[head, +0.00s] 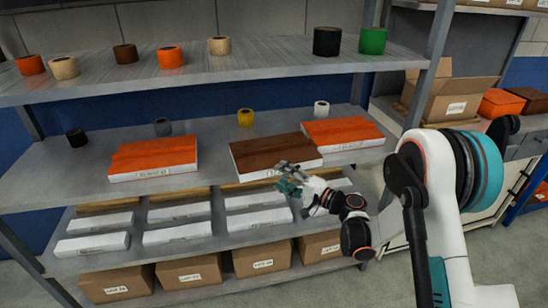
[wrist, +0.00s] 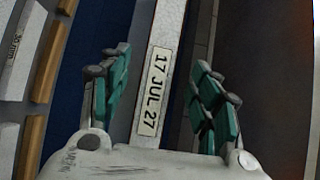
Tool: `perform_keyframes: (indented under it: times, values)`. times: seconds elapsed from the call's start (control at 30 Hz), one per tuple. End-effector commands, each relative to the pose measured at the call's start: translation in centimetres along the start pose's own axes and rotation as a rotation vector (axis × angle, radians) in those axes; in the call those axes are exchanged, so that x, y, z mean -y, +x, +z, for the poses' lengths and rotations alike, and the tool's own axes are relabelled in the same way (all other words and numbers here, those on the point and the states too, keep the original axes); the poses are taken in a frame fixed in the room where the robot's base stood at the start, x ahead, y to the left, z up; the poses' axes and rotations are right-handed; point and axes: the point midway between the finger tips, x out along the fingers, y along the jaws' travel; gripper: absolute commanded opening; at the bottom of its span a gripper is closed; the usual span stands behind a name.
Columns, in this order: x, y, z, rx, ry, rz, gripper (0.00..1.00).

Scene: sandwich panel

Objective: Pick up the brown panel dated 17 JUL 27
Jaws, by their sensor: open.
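The brown panel (head: 265,150) lies flat on the middle shelf, between two orange panels. Its top is brown and its edge is white. In the wrist view its white front edge (wrist: 163,35) runs upright in the picture and bears the label 17 JUL 27 (wrist: 154,92). My gripper (head: 284,178) is open at the front edge of this panel, towards its right part. In the wrist view the green-padded fingers of my gripper (wrist: 163,105) stand on either side of the labelled edge, with visible gaps. In the head view my gripper hides part of the front edge.
Orange panels lie left (head: 153,157) and right (head: 342,132), the right one close beside the brown panel. Tape rolls stand behind and on the upper shelf (head: 190,75). White panels (head: 258,218) lie on the shelf below, with cardboard boxes (head: 262,258) at the bottom.

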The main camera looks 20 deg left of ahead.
Motion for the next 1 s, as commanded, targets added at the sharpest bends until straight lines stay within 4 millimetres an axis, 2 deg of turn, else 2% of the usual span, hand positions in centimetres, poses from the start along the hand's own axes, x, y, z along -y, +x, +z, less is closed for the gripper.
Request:
perform_keyframes:
  times: [0.03,0.2,0.53,0.57,0.8,1.0]
  values:
    - [-0.4,1.0,0.1,0.004,0.0,0.0,0.57]
    - [-0.3,3.2,0.1,0.003,0.0,0.0,0.57]
    - [0.0,3.9,0.0,0.001,0.0,0.0,0.57]
    - [0.0,3.9,0.0,0.001,0.0,0.0,0.52]
    - [-0.1,3.8,0.0,0.001,0.0,0.0,0.0]
    - [0.0,3.8,0.0,0.001,0.0,0.0,0.0]
